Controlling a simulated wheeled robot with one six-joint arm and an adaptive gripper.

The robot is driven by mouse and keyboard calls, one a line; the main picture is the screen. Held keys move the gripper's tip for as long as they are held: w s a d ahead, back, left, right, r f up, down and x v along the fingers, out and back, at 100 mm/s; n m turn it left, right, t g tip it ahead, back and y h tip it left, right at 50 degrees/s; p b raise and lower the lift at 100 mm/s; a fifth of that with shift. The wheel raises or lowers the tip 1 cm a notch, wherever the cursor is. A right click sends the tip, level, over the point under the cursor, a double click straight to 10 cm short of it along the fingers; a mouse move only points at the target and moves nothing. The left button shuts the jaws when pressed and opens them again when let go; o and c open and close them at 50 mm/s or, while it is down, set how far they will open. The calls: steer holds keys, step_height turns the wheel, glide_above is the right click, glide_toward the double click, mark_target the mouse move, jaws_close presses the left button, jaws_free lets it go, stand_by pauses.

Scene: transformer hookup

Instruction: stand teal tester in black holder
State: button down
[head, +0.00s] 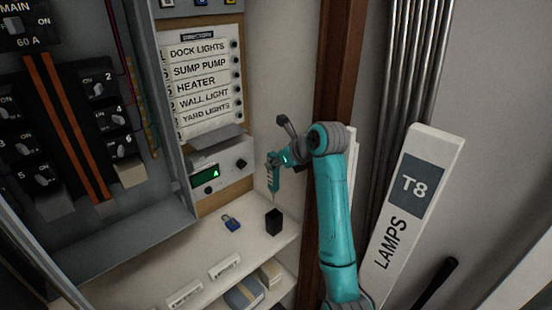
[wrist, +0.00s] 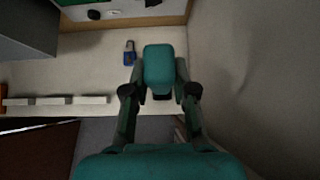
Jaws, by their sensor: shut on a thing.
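The teal tester (head: 273,180) hangs roughly upright in my gripper (head: 275,163), with its thin tip pointing down. In the wrist view the tester (wrist: 158,68) sits between the two fingers of my gripper (wrist: 159,80), which are shut on it. The black holder (head: 273,222) is a small dark block standing on the white shelf. The tester's tip appears a little above the holder's top, apart from it. In the wrist view the tester hides most of the holder (wrist: 161,97); only a dark edge shows. The holder's opening cannot be made out.
A blue padlock (head: 231,223) lies on the shelf (head: 190,258) left of the holder. A panel with a green display (head: 205,176) is behind. White label strips (head: 225,266) line the shelf's front. A brown post (head: 337,80) and a LAMPS box (head: 405,210) stand right.

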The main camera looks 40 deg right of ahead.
mark_target(277, 190)
steer(key=shift+f, duration=5.1)
steer(key=c, duration=0.9)
jaws_free()
steer(key=shift+o, duration=0.2)
steer(key=v, duration=1.2)
steer(key=shift+f, duration=0.1)
